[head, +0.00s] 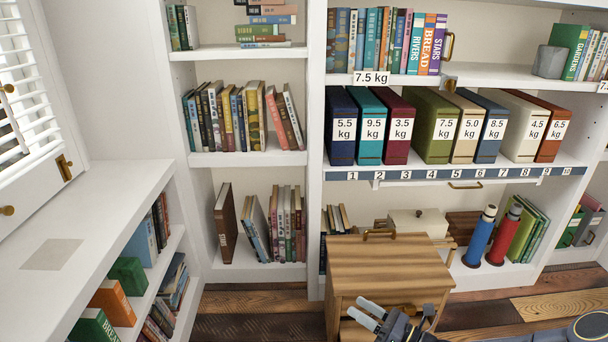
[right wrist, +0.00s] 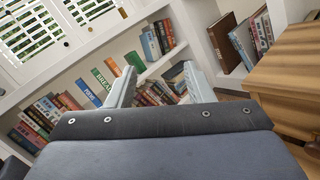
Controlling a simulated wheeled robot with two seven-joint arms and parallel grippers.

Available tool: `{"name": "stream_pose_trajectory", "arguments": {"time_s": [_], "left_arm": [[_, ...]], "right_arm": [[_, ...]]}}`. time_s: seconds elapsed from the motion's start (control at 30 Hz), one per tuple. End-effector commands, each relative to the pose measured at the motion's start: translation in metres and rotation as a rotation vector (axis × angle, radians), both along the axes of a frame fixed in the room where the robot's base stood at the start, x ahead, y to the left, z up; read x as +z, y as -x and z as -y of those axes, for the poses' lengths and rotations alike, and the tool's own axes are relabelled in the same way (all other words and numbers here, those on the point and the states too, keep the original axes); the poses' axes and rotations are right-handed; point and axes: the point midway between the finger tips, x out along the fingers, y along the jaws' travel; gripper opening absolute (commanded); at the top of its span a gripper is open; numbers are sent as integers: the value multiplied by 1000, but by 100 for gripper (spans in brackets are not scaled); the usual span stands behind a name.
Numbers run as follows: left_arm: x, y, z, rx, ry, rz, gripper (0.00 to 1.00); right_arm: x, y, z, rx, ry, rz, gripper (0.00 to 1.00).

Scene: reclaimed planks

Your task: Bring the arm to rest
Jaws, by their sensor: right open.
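My right gripper (head: 356,308) is low in the head view, in front of the wooden cabinet (head: 390,268). Its two pale fingers point up and left and stand apart with nothing between them. In the right wrist view the same gripper (right wrist: 160,76) is open and empty, with the low bookshelf (right wrist: 62,88) beyond the fingers. The wooden cabinet also shows at the right of that view (right wrist: 290,75). My left gripper is in neither view.
Weight-labelled binders (head: 438,124) stand in a row above a numbered strip (head: 455,173). A blue cylinder (head: 479,236) and a red cylinder (head: 504,236) stand right of the cabinet. A white low bookshelf (head: 100,215) runs along the left. Plank floor (head: 250,300) lies open between.

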Motion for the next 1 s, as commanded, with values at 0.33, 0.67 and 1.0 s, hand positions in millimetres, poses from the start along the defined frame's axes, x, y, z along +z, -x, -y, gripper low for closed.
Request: {"name": "stream_pose_trajectory", "arguments": {"time_s": [0.33, 0.67, 1.0], "left_arm": [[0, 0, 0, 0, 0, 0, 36], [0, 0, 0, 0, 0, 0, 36], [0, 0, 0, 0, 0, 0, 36]], "right_arm": [[95, 113, -29, 520, 768, 625, 48], [135, 213, 6, 865, 1408, 1168, 48], [148, 263, 45, 1008, 1816, 1489, 48]]}}
